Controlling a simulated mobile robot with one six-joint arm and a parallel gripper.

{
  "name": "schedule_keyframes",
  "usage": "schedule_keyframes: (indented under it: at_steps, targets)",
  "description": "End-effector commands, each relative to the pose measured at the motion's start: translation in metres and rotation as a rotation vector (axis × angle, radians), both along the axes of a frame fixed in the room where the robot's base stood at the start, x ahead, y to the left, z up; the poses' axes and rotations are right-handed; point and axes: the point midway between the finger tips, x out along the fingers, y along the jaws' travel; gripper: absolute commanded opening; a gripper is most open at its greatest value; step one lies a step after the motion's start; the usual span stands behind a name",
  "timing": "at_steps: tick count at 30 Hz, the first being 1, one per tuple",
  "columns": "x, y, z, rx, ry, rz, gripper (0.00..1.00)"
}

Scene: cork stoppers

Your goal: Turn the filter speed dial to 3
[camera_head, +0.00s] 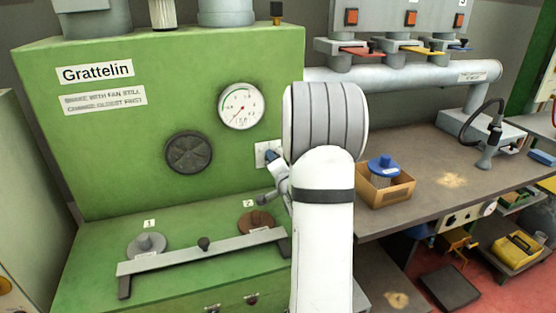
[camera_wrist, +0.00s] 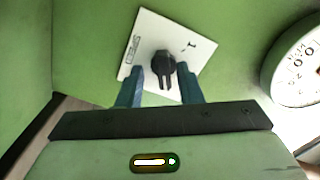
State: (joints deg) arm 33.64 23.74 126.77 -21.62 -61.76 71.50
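The speed dial is a black knob (camera_wrist: 162,68) on a white square plate (camera_wrist: 150,40) fixed to the green machine. The plate shows tilted in the wrist view, with a "1" at its upper right and a small label at its left. The knob's narrow grip points down in that view; other numbers are not readable. My gripper (camera_wrist: 160,72) is open, with one blue finger on each side of the knob and gaps between. I cannot tell how deep the fingertips reach. In the head view my gripper (camera_head: 274,166) is at the plate (camera_head: 261,152), and my wrist hides the knob.
A round gauge (camera_head: 241,106) and a dark round vent (camera_head: 189,152) are on the machine's green front, left of my gripper. A grey bar (camera_head: 200,251) with a lever knob crosses the ledge below. A cardboard box (camera_head: 386,190) with a blue-topped item stands on the bench at right.

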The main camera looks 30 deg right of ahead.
Motion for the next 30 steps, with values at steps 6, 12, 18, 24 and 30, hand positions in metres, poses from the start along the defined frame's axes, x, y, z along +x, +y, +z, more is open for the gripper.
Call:
schedule_keyframes:
  at_steps: [6, 12, 18, 24, 30]
  targets:
    - [0.001, 0.000, 0.002, -0.003, -0.004, 0.002, 0.35]
    - [-0.013, 0.003, 0.002, -0.004, -0.005, 0.000, 0.35]
    - [-0.048, 0.012, 0.002, -0.003, -0.004, -0.001, 0.35]
    - [-0.073, 0.018, 0.001, -0.003, -0.003, 0.001, 0.35]
    - [-0.079, 0.020, 0.002, -0.002, -0.004, 0.001, 0.35]
